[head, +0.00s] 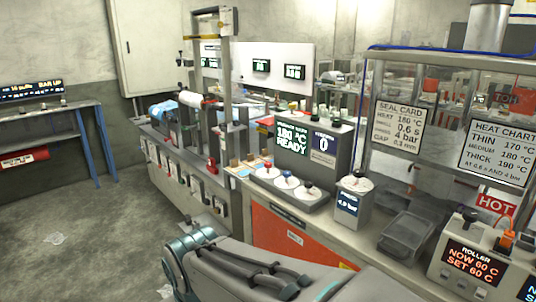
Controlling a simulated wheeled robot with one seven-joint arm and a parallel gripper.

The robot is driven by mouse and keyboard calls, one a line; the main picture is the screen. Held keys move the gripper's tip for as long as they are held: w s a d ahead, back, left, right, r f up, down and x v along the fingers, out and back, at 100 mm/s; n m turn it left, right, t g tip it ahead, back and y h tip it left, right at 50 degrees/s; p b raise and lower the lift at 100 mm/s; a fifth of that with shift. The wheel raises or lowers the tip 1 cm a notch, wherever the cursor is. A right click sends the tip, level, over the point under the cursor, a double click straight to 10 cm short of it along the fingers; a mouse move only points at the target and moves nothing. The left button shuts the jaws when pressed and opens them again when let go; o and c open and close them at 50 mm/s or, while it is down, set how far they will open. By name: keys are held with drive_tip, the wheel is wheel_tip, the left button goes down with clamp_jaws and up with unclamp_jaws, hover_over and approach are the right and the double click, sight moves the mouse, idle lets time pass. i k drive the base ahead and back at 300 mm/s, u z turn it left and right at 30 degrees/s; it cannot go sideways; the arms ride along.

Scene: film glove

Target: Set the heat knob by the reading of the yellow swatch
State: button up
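I cannot read which is the heat knob. Behind them a display (291,138) reads 180 °C READY. Small tan and orange pieces (251,158) lie left of the knobs; I cannot pick out a yellow swatch for sure. The heat chart (499,153) reads thin 170 °C, medium 180 °C, thick 190 °C. My arm crosses the bottom of the head view; my gripper is not in view.
A seal card (399,115) lists heat 180 °C. A roller box (470,262) reads now 60 C, set 60 C, below a HOT sign (496,204). Open floor lies left.

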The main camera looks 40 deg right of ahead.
sight(267, 165)
drive_tip(key=z, duration=0.6)
drive_tip(key=i, duration=1.65)
drive_tip(key=z, duration=0.6)
